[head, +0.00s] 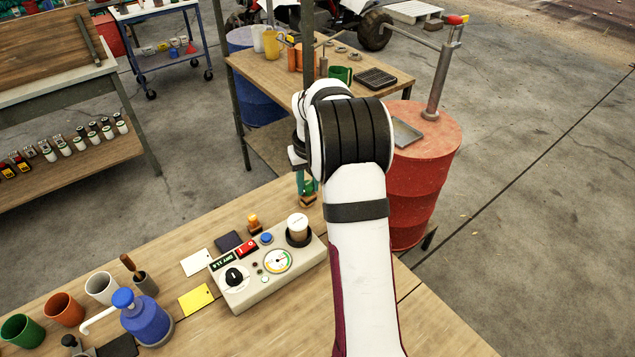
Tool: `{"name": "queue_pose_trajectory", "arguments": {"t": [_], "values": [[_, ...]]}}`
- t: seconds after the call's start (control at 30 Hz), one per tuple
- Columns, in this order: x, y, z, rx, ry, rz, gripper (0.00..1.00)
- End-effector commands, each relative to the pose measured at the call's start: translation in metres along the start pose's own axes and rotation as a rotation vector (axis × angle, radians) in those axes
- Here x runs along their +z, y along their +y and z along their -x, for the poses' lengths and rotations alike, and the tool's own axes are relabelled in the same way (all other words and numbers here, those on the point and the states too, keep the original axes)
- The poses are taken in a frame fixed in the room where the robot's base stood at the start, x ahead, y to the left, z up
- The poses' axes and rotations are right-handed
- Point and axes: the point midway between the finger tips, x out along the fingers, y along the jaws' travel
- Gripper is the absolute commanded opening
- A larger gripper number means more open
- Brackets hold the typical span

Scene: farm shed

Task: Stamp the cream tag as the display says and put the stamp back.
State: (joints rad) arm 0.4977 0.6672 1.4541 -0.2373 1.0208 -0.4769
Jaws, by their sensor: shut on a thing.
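The cream tag (197,262) lies flat on the bench, left of the grey meter box (272,286). The display (221,264) on the box seems to read "DRY 11.4". My gripper (306,188) is beyond the box, pointing down, partly hidden by my own arm. It is shut on a small dark stamp-like thing with an orange part (308,201); its underside and any mark are too small to read. I cannot tell whether it touches the bench. Another small orange-topped stamp (254,222) stands behind the box. A dark pad (228,241) lies beside the cream tag.
A yellow tag (195,299) lies just in front of the cream one. A white-capped cup (298,228) stands on the box. A red drum (418,185) stands beyond.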

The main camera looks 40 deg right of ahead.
Motion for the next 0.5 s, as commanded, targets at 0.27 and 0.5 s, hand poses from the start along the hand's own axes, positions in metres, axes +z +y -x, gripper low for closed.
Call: {"name": "queue_pose_trajectory", "arguments": {"t": [0.27,0.5], "values": [[-0.015,-0.121,-0.017,-0.062,-0.003,0.401,0.0],[-0.009,-0.203,-0.026,-0.104,-0.001,0.672,0.0]]}}
